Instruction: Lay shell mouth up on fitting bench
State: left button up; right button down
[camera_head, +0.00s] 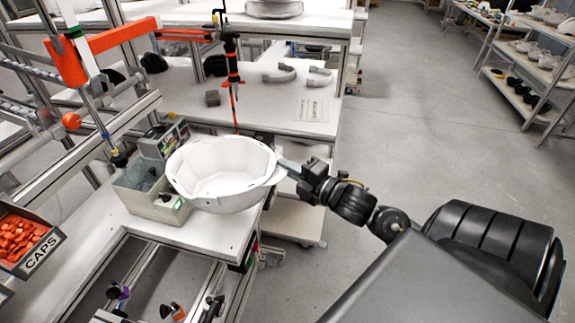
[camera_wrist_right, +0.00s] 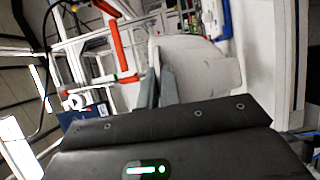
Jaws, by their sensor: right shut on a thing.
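The white helmet shell (camera_head: 222,172) is mouth up, its hollow inside facing the head camera. My right gripper (camera_head: 286,166) is shut on the shell's right rim, with its arm coming in from the right. In the right wrist view the two fingers (camera_wrist_right: 157,88) close on the pale shell (camera_wrist_right: 198,66). The shell is over the near part of the white bench (camera_head: 205,235), close to its right edge. I cannot tell whether its underside touches the bench top. My left gripper is not in view.
A grey box (camera_head: 150,200) with a small device stands left of the shell, close to it. An orange-and-black hanging tool (camera_head: 232,75) is behind. A bin of orange caps (camera_head: 22,240) is at left. Grey curved parts (camera_head: 280,74) lie on the far bench top. Open floor lies right.

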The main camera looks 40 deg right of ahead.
notch_tip(320, 180, down, 5)
jog(key=b, duration=0.3)
jog(key=shift+w+r, duration=0.15)
jog(key=c, duration=1.6)
grip_release()
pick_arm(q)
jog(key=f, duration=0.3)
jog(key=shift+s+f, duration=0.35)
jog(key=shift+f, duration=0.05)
pick_arm(e)
jog(key=shift+o, duration=0.4)
jog(key=shift+s, duration=0.2)
pick_arm(q)
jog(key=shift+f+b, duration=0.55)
jog(key=shift+b, duration=0.05)
pick_arm(e)
jog(key=s+d, duration=0.1)
jog(key=s, duration=0.9)
jog(key=shift+s+d, duration=0.2)
jog(key=shift+d, duration=0.2)
